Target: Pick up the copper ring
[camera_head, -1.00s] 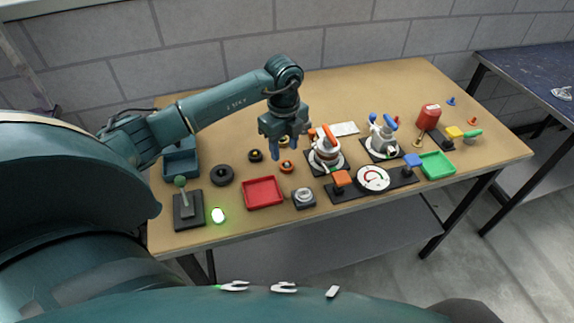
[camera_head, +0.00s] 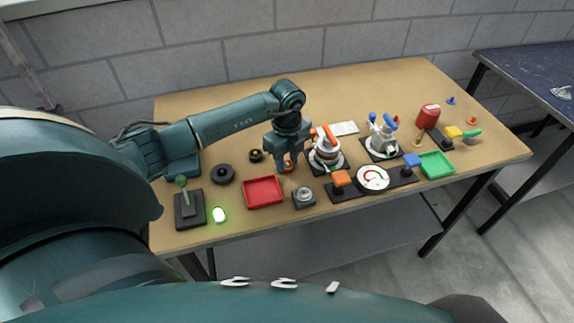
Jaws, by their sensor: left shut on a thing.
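The copper ring (camera_head: 287,167), small and orange-red, is at the middle of the table, behind the red tray and left of the white machine with the orange handle. My left gripper (camera_head: 286,166) points down over it. Its fingers are shut on the ring and partly cover it. The ring appears at table height; whether it touches the table cannot be told. My right gripper is not in view.
A red tray (camera_head: 247,204) is just in front. A small dark ring (camera_head: 255,156) and a larger black ring (camera_head: 223,174) lie left. A white machine with an orange handle (camera_head: 327,135) stands close right. A grey button box (camera_head: 304,199) is in front.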

